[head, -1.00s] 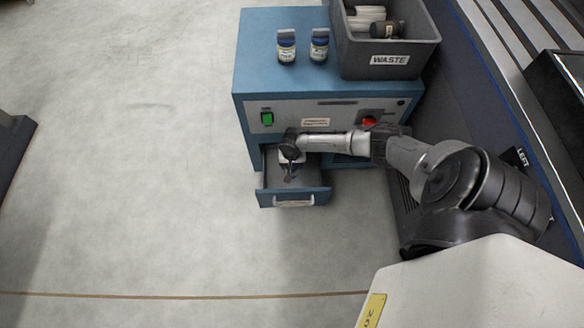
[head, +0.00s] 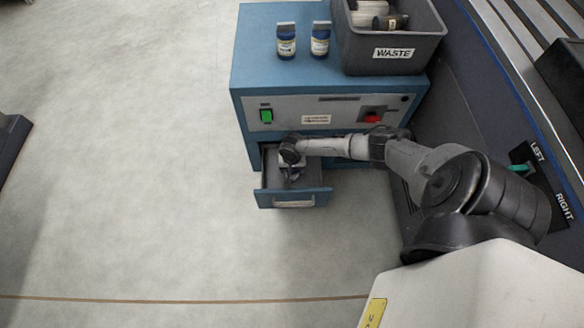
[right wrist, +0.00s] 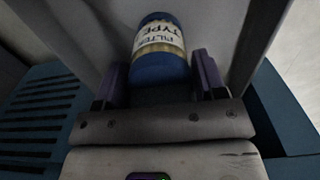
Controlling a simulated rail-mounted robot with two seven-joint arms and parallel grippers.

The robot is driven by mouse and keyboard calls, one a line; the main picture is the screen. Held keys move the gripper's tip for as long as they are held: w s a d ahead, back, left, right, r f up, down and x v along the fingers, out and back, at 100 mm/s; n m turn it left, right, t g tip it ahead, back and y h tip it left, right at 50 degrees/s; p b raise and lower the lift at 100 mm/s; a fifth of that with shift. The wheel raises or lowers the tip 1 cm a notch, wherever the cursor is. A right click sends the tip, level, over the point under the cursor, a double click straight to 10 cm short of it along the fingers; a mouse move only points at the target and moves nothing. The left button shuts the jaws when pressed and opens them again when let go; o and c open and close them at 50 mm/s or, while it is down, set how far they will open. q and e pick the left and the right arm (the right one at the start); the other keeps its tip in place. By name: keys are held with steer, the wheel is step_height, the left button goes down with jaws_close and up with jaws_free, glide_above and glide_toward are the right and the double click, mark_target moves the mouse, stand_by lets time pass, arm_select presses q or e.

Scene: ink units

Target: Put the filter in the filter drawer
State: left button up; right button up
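The filter (right wrist: 158,62) is a small cylinder with a blue end and a pale label reading "FILTER TYPE", upside down in the right wrist view. My right gripper (right wrist: 160,78) has one finger on each side of it, close against its blue end, and looks shut on it. In the head view, my right gripper (head: 290,168) is inside the open filter drawer (head: 294,199) at the front of the blue cabinet and hides the filter there. Whether the filter touches the drawer floor cannot be told. My left gripper is not in view.
The blue cabinet (head: 262,75) has a green switch (head: 266,116) and a red one (head: 372,117). Two labelled bottles (head: 286,42) (head: 320,40) and a grey waste bin (head: 395,55) stand on top.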

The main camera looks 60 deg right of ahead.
steer(key=o, duration=0.4)
steer(key=shift+c, duration=0.2)
